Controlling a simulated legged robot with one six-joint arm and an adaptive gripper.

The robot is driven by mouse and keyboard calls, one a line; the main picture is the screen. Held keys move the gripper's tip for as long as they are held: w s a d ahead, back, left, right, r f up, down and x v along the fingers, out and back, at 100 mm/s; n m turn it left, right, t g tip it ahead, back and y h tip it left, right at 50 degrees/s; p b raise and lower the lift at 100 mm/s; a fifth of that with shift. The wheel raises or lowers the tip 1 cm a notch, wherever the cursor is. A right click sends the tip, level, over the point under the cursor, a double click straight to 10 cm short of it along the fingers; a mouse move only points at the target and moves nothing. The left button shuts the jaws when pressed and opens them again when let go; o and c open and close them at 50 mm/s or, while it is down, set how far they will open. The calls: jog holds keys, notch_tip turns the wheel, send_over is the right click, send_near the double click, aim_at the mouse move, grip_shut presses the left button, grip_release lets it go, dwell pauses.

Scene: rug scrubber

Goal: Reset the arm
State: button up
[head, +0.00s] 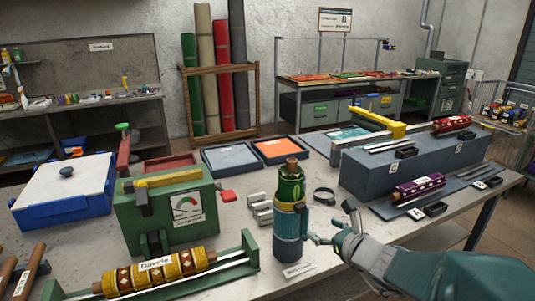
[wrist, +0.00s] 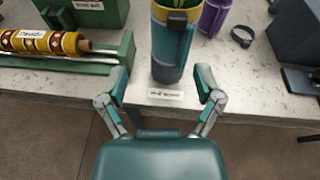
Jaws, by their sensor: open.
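My gripper (head: 333,225) is open and empty, low at the table's front edge. The cup also shows ahead of the fingers in the wrist view (wrist: 170,50). I cannot tell whether a fingertip touches it.
A yellow patterned roller (head: 160,272) lies in a green cradle at the left, before a green gauge box (head: 165,215). A black ring (head: 323,195) lies behind the cup. A grey-blue rack (head: 400,175) holds rollers at right. Floor is open before the table.

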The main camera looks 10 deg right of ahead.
jog(key=s+a+n+g+y, duration=0.2)
jog(key=s+a+n+g, duration=0.5)
jog(key=s+a+n, duration=0.7)
jog(key=s+d+n+g+h, duration=0.1)
jog(key=s+d+n+h, duration=0.6)
jog(key=d+n, duration=0.4)
jog(key=s+n, duration=0.1)
jog(key=n, duration=0.4)
jog(key=shift+r+h, duration=0.15)
jog(key=shift+h, duration=0.15)
